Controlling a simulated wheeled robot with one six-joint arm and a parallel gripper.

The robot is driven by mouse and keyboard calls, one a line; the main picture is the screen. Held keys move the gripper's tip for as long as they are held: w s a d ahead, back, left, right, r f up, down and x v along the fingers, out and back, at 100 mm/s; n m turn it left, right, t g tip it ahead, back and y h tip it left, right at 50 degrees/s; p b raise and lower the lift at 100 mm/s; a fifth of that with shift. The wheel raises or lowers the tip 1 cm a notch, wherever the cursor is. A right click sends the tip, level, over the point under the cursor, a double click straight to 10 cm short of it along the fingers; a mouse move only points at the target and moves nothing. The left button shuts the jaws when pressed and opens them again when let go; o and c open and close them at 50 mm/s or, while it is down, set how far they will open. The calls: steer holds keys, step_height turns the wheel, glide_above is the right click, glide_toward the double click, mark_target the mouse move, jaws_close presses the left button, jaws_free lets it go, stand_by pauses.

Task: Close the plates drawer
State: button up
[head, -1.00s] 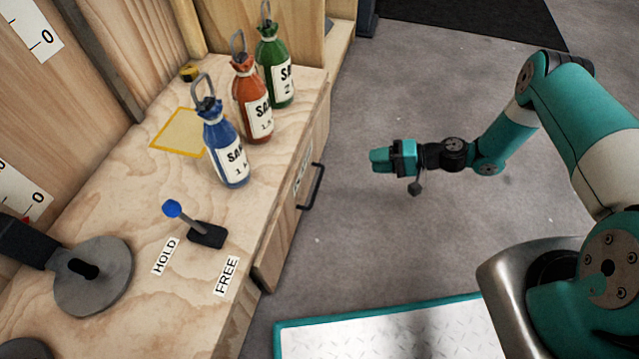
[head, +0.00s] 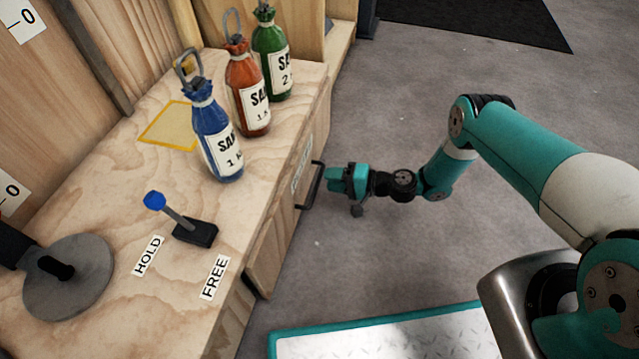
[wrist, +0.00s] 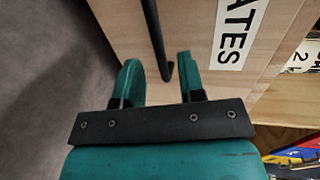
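The plates drawer (head: 283,232) is in the side of the wooden bench in the head view. Its front seems to stand a little proud of the bench beside it. A white label reading "ATES" (wrist: 238,35) shows on the front in the wrist view. The drawer's black bar handle (head: 313,187) also shows in the wrist view (wrist: 153,40). My teal gripper (head: 337,180) is beside the handle, on the outer side. In the wrist view my gripper (wrist: 159,75) is open, with the handle's end between its two fingers. I cannot tell whether they touch it.
Blue (head: 216,135), orange (head: 247,95) and green (head: 271,60) labelled bags stand on the bench top (head: 110,200). A blue-knobbed lever (head: 177,220) stands near HOLD and FREE labels. A teal-edged plate (head: 400,335) lies on the floor. Grey floor right of my gripper is clear.

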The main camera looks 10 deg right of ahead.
mark_target(319, 177)
steer(key=shift+b+x, duration=0.7)
steer(key=shift+x, duration=1.4)
jaws_close()
